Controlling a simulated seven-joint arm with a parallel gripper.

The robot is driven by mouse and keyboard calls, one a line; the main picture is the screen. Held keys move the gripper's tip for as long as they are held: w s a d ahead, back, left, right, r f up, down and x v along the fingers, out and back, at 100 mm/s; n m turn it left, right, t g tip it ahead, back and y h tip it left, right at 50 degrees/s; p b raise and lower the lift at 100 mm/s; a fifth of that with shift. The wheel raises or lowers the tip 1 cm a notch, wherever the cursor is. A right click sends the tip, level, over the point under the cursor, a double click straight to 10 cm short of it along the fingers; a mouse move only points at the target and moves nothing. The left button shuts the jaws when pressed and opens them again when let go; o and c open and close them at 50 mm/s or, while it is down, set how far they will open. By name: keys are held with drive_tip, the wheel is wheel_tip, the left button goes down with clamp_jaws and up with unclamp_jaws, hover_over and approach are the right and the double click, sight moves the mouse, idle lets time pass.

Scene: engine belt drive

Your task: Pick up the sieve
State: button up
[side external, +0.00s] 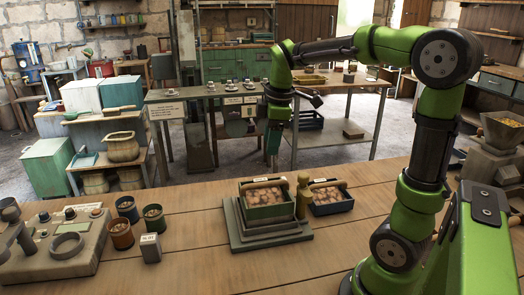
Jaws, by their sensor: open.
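No plain round sieve stands out. The nearest match I see is a dark green box (268,212) with a wooden bar handle, filled with brown lumps. It sits on a stepped grey-green base (245,235) on the wooden bench; whether it has a mesh bottom is hidden. A similar dark box (332,208) with lumps and a handle stands to its right. My gripper (271,163) is open and points down, above and behind the first box in the picture. It appears apart from both boxes, and its jaws look small and empty.
A wooden peg-like figure (303,195) stands between the boxes. To the left are several small pots (121,234), a grey block (151,248) and a grey fixture (55,250). The bench front is clear. A hopper (500,135) stands at right.

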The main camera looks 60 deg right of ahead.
sight(264, 201)
drive_tip(key=shift+n, duration=0.3)
drive_tip(key=f, duration=0.5)
drive_tip(key=w+f, duration=0.1)
drive_tip(key=f, duration=0.5)
drive_tip(key=w+f, duration=0.1)
drive_tip(key=f, duration=0.4)
drive_tip(key=shift+w+d+f, duration=0.2)
drive_tip(key=shift+d+f, duration=0.05)
drive_tip(key=shift+f, duration=0.15)
drive_tip(key=shift+c, duration=0.3)
clamp_jaws()
